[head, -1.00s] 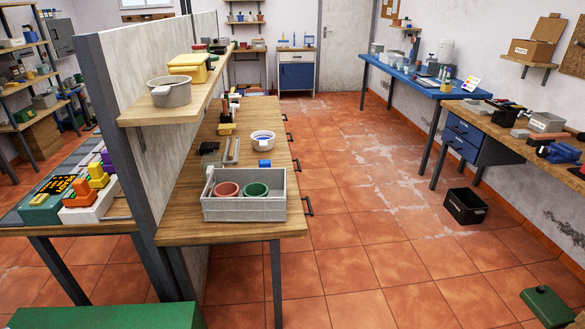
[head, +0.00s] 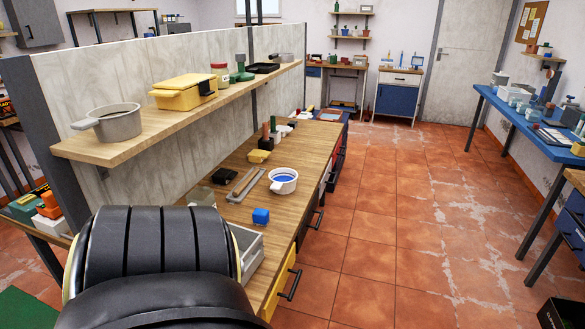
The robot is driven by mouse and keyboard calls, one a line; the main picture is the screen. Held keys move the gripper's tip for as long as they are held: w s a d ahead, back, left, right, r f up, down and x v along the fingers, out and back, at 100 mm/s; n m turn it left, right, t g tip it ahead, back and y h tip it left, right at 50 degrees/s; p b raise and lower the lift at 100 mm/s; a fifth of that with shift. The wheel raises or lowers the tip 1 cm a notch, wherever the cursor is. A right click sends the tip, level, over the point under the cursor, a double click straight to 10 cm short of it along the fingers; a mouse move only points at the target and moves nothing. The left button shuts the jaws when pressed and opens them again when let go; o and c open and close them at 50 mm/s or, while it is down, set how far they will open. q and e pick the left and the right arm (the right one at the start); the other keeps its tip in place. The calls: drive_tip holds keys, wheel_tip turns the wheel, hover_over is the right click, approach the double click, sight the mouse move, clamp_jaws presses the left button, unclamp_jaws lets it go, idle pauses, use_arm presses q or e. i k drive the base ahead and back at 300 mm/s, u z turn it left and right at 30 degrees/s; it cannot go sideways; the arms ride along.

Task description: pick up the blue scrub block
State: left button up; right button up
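A large black part of my own arm fills the lower left and hides most of the crate. Neither gripper shows, so nothing is seen touching the block.
A shelf (head: 160,138) above the bench holds a grey pot (head: 107,122) and a yellow case (head: 183,91). A grey bracket (head: 242,185) and a black item (head: 227,177) lie left of the block. The tiled floor (head: 370,240) to the right is clear.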

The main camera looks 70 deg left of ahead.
sight(261, 217)
drive_tip(key=u, duration=0.7)
drive_tip(key=i, duration=1.1)
drive_tip(key=u, duration=1.15)
